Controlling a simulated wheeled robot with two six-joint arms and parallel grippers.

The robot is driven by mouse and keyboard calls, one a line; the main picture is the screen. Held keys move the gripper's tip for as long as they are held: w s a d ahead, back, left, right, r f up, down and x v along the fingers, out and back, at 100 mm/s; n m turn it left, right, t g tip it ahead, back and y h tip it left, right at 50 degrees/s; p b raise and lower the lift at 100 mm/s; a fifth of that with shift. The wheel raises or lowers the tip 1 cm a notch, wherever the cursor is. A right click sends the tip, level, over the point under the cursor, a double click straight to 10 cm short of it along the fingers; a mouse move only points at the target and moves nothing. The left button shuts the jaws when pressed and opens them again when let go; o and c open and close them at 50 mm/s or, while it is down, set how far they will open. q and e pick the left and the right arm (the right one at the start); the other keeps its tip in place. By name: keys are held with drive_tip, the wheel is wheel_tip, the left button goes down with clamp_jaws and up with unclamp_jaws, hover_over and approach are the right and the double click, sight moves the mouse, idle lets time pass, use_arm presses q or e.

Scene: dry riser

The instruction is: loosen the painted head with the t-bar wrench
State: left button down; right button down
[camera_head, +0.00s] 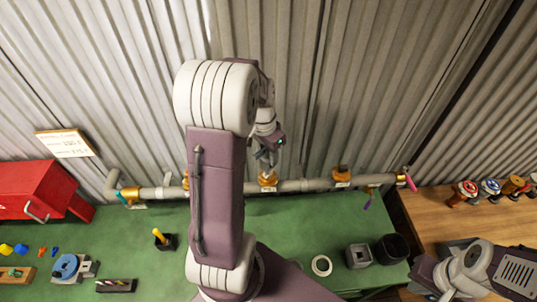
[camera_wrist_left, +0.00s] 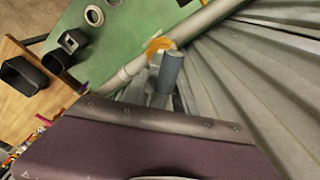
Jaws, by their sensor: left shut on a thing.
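A grey pipe (camera_head: 305,185) with several brass fittings runs along the corrugated wall. My left gripper (camera_head: 266,160) is just above the middle brass fitting (camera_head: 268,180). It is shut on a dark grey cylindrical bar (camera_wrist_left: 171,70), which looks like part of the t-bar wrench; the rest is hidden. In the left wrist view the bar overlaps an orange-brass fitting (camera_wrist_left: 158,46); I cannot tell if they touch. Which is the painted head is unclear. My right arm is at the lower right, its fingers not clearly visible.
A green bench (camera_head: 320,225) lies below the pipe. It holds a white ring (camera_head: 321,265), a square grey socket (camera_head: 358,255), a black cup (camera_head: 391,249) and a yellow-handled item (camera_head: 162,239). A red box (camera_head: 40,190) is left; a wooden table (camera_head: 440,215) is right.

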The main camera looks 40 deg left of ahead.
use_arm(q)
drive_tip(key=shift+r+p, duration=2.4)
drive_tip(key=shift+r, duration=0.45)
drive_tip(key=shift+f, duration=0.1)
